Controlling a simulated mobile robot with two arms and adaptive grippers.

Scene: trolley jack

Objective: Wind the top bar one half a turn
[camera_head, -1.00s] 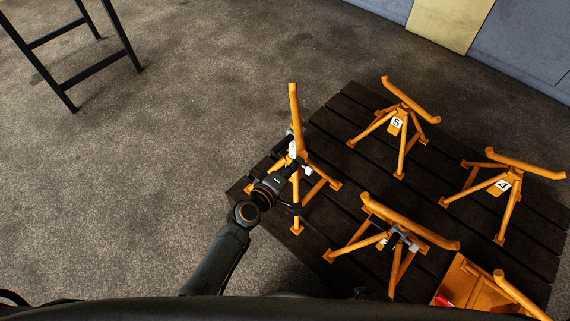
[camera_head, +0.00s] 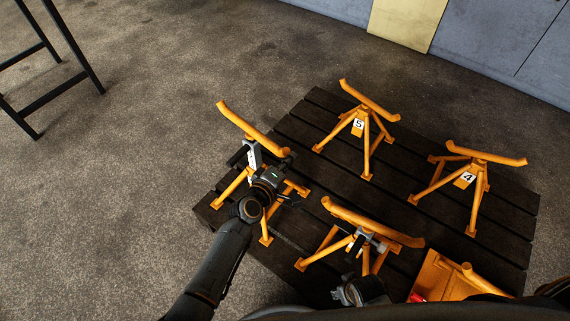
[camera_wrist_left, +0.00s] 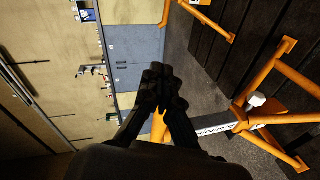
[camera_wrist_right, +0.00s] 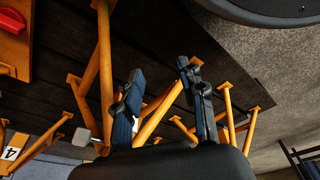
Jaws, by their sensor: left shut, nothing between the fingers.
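The left orange stand has a long top bar (camera_head: 250,128) that slants from upper left to lower right in the head view. My left gripper (camera_head: 284,166) is by the right end of this bar, partly hiding the stand. In the left wrist view its fingers (camera_wrist_left: 163,85) are shut and empty, with an orange bar piece (camera_wrist_left: 158,126) just behind them; contact is unclear. The front stand's top bar (camera_head: 372,222) also slants down to the right. My right gripper (camera_head: 358,290) is low in front of that stand. In the right wrist view its fingers (camera_wrist_right: 160,78) are apart and empty.
Stand 5 (camera_head: 368,100) and stand 4 (camera_head: 486,158) are at the back and right of the dark slatted platform (camera_head: 310,125). An orange box (camera_head: 437,277) with a red part is at the front right. A black frame (camera_head: 75,50) stands at far left; floor between is clear.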

